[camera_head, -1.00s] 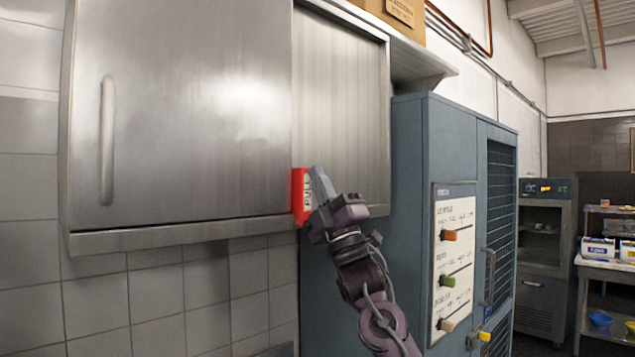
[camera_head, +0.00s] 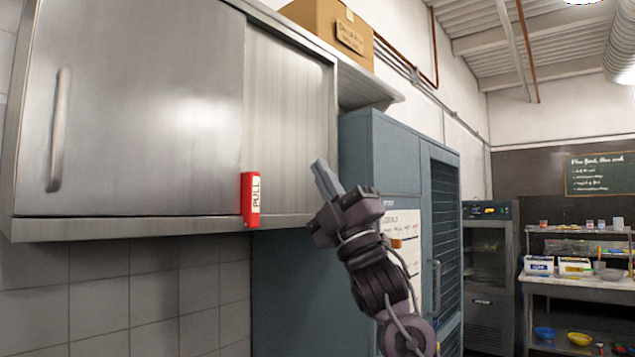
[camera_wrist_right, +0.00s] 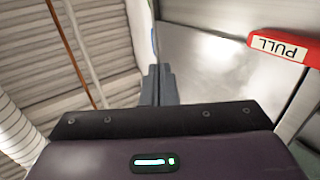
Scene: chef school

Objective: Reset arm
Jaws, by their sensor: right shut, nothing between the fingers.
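My right gripper (camera_head: 321,172) is raised in the middle of the head view, in front of the steel wall cabinet (camera_head: 150,110). Its fingers are together and empty. They point up and to the left. The red PULL handle (camera_head: 250,199) on the cabinet is to the left of the fingertips, with a clear gap between them. In the right wrist view the shut fingers (camera_wrist_right: 158,75) show at the centre, and the red PULL handle (camera_wrist_right: 282,46) is at the upper right, apart from them. My left gripper is not in view.
A tall blue-grey cabinet (camera_head: 384,150) stands right behind my right arm. A cardboard box (camera_head: 318,30) sits on top of the wall cabinet. A steel rack (camera_head: 575,283) with bowls and boxes stands at the far right. Open space lies between it and my arm.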

